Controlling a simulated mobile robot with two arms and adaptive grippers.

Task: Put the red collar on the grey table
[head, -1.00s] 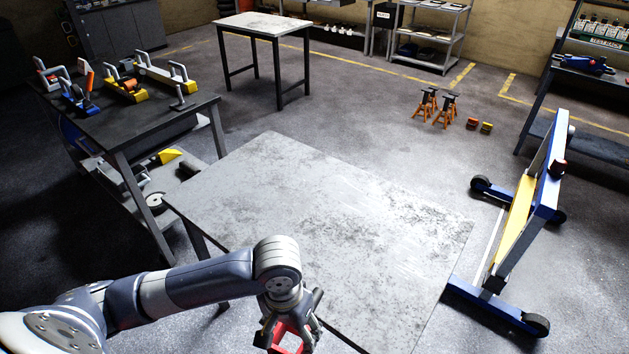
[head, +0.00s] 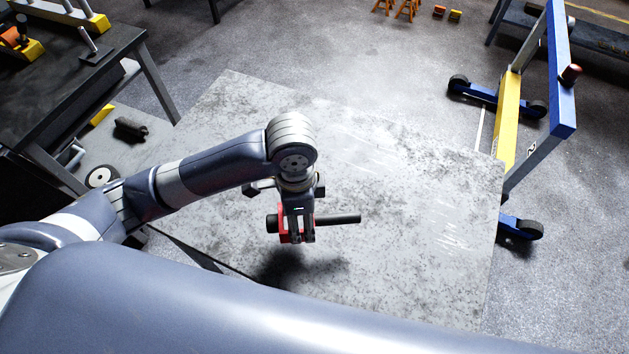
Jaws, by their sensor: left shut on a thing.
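The grey table (head: 400,190) fills the middle of the head view, with a scuffed, bare top. My left gripper (head: 298,238) is over the near part of this table, pointing down. It is shut on the red collar (head: 284,237), which has a dark rod or handle sticking out to the right. The gripper's fingers hide part of the collar. A dark shadow lies on the table below it, and the collar looks to be above the top, apart from it. My right gripper is not in view.
A dark workbench (head: 104,62) with tools stands at the left. A blue and yellow wheeled frame (head: 509,120) stands close to the table's right edge. Orange jack stands (head: 406,8) are on the floor at the back. The tabletop is otherwise clear.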

